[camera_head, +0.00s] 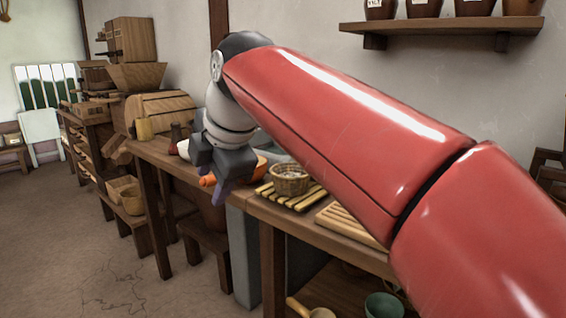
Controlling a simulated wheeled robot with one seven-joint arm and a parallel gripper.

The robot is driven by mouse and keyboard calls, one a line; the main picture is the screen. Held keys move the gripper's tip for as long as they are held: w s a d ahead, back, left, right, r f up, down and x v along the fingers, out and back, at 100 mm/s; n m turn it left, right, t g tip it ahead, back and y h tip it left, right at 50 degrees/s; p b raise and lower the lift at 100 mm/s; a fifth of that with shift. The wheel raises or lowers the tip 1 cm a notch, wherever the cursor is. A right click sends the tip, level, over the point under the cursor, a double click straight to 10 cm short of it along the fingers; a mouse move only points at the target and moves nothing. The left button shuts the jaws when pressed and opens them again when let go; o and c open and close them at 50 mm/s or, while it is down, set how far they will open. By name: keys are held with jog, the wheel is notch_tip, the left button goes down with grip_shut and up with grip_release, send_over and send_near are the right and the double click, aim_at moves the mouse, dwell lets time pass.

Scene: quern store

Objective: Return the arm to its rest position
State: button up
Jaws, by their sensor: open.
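My red arm reaches in from the right and crosses the counter. My gripper (222,192) hangs at its end, pointing down near the counter's front edge. Its fingers look apart and I see nothing held between them. An orange thing (208,181) shows right by the fingers; I cannot tell from this view how far behind or beside them it lies. My gripper and wrist hide part of the counter and of a bowl-like thing (261,165) behind them.
A wicker basket (290,179) on a slatted rack (300,198) and a wooden board (345,222) stand on the counter (262,210). A shelf (440,25) with jars hangs upper right. Stools (205,240) stand below. The floor (60,240) at left is clear.

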jog(key=s+d+f+m+h+p, duration=0.1)
jog(key=s+d+f+m, duration=0.2)
jog(key=d+f+m, duration=0.35)
jog(key=s+d+f+m+h+p, duration=0.1)
jog(key=s+d+f+m+h, duration=0.15)
jog(key=d+m, duration=0.7)
jog(key=s+d+f+m+p, duration=0.1)
jog(key=s+d+f+m, duration=0.8)
jog(key=f, duration=0.3)
jog(key=shift+s+d+m+h, duration=0.3)
jog(key=shift+s+d+h, duration=0.15)
jog(key=shift+s+d, duration=0.35)
jog(key=shift+w+r, duration=0.1)
